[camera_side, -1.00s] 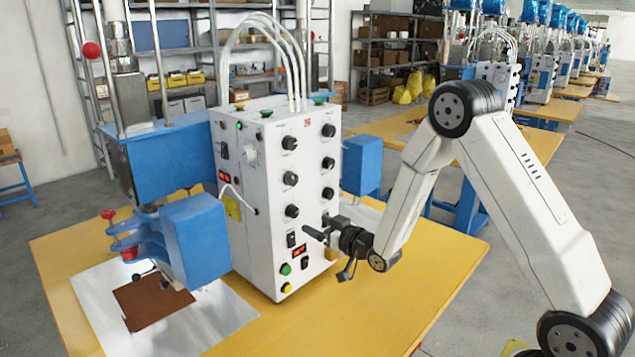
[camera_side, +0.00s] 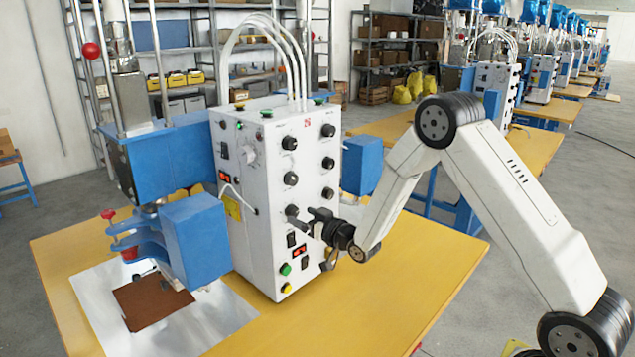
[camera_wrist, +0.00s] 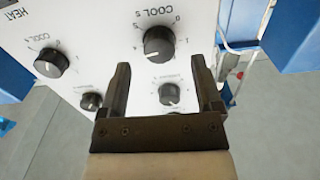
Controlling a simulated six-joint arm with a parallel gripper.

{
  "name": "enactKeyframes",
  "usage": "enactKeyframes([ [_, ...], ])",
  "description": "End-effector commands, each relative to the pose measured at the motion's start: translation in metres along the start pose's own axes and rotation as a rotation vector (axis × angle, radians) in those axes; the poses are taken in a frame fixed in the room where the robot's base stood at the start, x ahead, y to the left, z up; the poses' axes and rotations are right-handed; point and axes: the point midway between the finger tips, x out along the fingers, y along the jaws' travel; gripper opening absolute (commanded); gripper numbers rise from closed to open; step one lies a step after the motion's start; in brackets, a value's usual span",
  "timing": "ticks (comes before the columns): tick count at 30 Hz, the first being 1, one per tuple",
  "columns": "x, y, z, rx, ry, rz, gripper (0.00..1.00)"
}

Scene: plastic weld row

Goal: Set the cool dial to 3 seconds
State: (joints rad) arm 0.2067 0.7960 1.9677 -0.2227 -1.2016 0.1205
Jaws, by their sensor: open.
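The cool dial (camera_wrist: 158,43) is a black round knob on the white panel, under the printed word COOL and a ring of numbers. A pale mark shows on its lower face; I cannot read its exact setting. My gripper (camera_wrist: 160,65) is open and empty, its two dark fingers pointing at the panel, with the dial just beyond and between the fingertips in the picture. I cannot tell how far the tips are from it. In the side view my gripper (camera_side: 306,217) is close to the lower front of the white control box (camera_side: 258,225), partly covering its lower controls.
Another black knob, also labelled COOL (camera_wrist: 50,63), sits to the left. A smaller knob (camera_wrist: 169,94) shows between my fingers, and another (camera_wrist: 91,101) left of them. A blue press head (camera_side: 195,240) stands left of the box. The yellow table (camera_side: 390,285) is clear at right.

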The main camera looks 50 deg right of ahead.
Motion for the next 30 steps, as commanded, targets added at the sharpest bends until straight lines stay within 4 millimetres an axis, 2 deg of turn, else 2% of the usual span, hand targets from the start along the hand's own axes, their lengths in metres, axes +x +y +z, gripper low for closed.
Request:
enactKeyframes([
  [9, 0.024, 0.0, 0.0, 0.001, 0.0, 0.001, 0.83],
  [21, 0.028, 0.0, 0.0, 0.001, 0.0, 0.001, 0.83],
  [29, 0.028, 0.0, 0.0, 0.001, 0.0, 0.001, 0.0],
  [30, 0.028, 0.0, 0.0, 0.0, 0.0, 0.001, 0.0],
])
